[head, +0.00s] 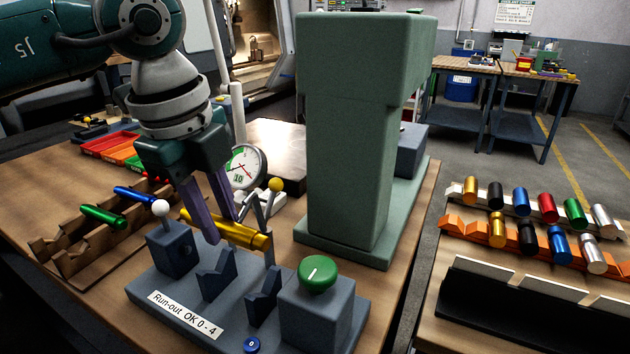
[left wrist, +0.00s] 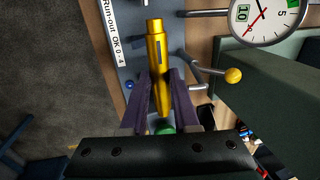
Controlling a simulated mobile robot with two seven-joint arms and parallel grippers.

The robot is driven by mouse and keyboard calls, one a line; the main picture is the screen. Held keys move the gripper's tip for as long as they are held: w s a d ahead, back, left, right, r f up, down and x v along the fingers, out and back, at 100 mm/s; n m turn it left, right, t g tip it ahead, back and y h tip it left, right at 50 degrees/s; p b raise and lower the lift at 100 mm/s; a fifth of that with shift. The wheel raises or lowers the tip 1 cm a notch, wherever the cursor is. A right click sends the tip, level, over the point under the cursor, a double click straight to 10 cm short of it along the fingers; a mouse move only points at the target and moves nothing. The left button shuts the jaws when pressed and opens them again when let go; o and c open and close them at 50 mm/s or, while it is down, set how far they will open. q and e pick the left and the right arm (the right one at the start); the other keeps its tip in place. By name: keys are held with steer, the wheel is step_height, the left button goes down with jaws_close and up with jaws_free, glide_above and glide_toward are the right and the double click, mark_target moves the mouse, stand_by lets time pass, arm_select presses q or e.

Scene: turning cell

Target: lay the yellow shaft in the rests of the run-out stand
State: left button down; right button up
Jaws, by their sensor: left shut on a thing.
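The yellow shaft (head: 252,236) is a stepped gold cylinder held between the purple fingers of my left gripper (head: 224,226). It lies roughly level and shows behind the rests in the head view. In the left wrist view, the shaft (left wrist: 156,50) runs lengthwise between the fingers (left wrist: 160,88). The run-out stand (head: 150,285) is a blue-grey base with a "Run-out OK 0 - 4" label. Its two V-shaped rests, one left (head: 216,280) and one right (head: 263,303), are empty. My right gripper is out of view.
A dial gauge (head: 246,166) and a yellow-balled lever (head: 275,184) stand close behind the shaft. A green knob (head: 318,273) tops the stand's right block. A large green column (head: 345,160) rises behind. A wooden rack (head: 60,250) holds green and blue shafts at left.

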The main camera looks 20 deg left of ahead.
arm_select(q)
steer(key=shift+f+b, duration=2.45)
steer(key=shift+f, duration=0.95)
steer(key=c, duration=0.6)
jaws_free()
steer(key=r, duration=0.3)
steer(key=s+r, duration=0.1)
steer(key=r, duration=0.2)
steer(key=s+r, duration=0.1)
steer(key=r, duration=0.3)
steer(key=shift+a, duration=0.1)
steer(key=shift+f, duration=0.1)
